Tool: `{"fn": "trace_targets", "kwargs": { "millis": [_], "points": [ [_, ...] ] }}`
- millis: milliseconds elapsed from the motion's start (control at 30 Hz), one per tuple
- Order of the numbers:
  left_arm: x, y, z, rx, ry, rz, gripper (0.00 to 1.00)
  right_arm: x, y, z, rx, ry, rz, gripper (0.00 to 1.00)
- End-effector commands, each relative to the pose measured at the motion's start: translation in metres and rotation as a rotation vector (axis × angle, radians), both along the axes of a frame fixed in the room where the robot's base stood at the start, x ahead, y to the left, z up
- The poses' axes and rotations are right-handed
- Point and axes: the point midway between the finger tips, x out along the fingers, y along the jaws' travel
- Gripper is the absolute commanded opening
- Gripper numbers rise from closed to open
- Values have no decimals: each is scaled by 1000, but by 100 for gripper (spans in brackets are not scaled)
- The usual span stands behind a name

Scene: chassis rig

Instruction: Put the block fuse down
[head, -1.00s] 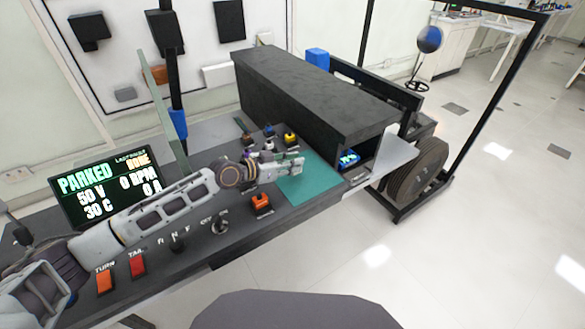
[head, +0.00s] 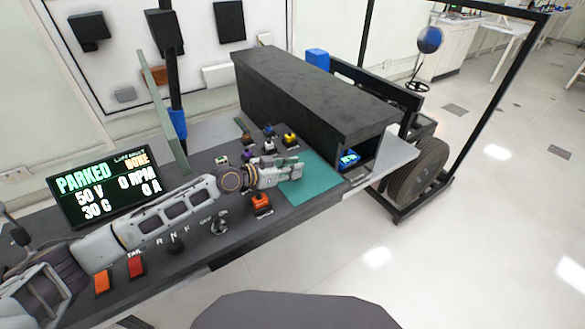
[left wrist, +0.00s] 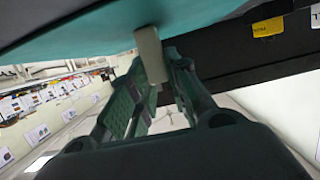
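The block fuse (left wrist: 150,55) shows in the left wrist view as a small beige block between my left fingertips. It is close against the teal mat (left wrist: 75,38), and I cannot tell if it touches. My left gripper (head: 295,169) is over the left part of the teal mat (head: 318,178) in the head view. Its fingertips (left wrist: 154,62) lie close on both sides of the block and look shut on it. In the head view the block is too small to make out. My right gripper is not in view.
A dark box-shaped housing (head: 310,95) stands behind the mat. A display (head: 104,187) reading PARKED stands at the left. The mat's right part is clear.

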Motion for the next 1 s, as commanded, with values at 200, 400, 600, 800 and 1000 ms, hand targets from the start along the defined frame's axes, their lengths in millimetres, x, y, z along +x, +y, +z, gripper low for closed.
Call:
{"fn": "trace_targets", "kwargs": {
  "millis": [200,400,600,800,1000],
  "points": [
    [0,0,0,0,0,0,39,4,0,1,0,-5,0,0],
    [0,0,0,0,0,0,39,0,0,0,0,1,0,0],
    [0,0,2,0,0,0,39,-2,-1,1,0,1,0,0],
    [-3,5,4,1,0,1,39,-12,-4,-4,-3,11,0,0],
    [-12,18,8,2,0,1,39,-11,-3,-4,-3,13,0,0]
  ]
}}
